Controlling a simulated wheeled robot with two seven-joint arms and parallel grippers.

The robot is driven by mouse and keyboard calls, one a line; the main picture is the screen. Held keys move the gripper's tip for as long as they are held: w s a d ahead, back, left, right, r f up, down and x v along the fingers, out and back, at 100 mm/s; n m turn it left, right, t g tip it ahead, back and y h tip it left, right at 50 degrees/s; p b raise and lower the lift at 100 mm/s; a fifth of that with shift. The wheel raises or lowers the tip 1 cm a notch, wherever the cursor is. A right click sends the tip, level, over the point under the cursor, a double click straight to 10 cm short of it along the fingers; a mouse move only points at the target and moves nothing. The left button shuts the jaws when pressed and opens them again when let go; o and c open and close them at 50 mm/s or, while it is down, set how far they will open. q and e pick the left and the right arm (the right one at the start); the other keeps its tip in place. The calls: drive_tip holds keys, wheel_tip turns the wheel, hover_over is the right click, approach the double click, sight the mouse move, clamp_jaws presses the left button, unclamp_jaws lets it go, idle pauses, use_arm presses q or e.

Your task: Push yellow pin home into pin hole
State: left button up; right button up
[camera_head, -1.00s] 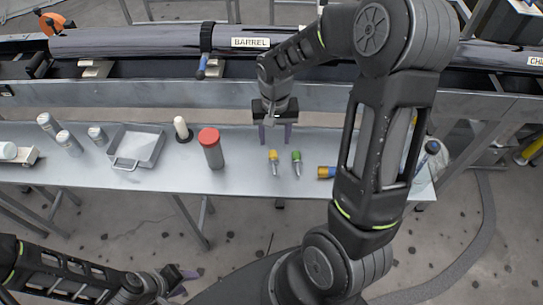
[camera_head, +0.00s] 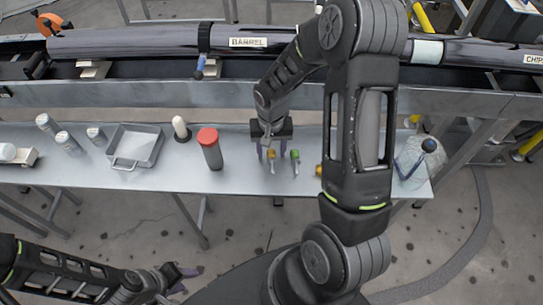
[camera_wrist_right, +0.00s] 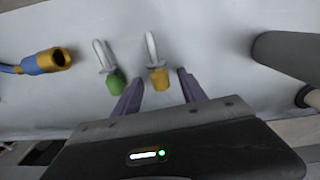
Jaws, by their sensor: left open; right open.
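The yellow pin (camera_head: 271,155) lies on the metal bench beside a green pin (camera_head: 295,155). In the right wrist view the yellow pin (camera_wrist_right: 158,76) has a yellow head and a pale shank, and the green pin (camera_wrist_right: 115,82) lies to its left. My right gripper (camera_head: 269,150) is open over the bench at the yellow pin. In the wrist view its fingertips (camera_wrist_right: 160,82) stand on either side of the yellow head, with gaps showing. My left gripper (camera_head: 186,276) is open and empty at the lower left, off the bench. I cannot make out the pin hole.
A blue-and-gold connector (camera_wrist_right: 47,61) lies left of the pins in the wrist view. A red-capped grey cylinder (camera_head: 210,150), a white-topped peg (camera_head: 181,129) and a tray (camera_head: 152,132) stand left of them. The long barrel (camera_head: 130,40) runs behind the bench.

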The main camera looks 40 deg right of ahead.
drive_tip(key=shift+f, duration=0.25)
idle(0.4)
clamp_jaws()
idle(0.4)
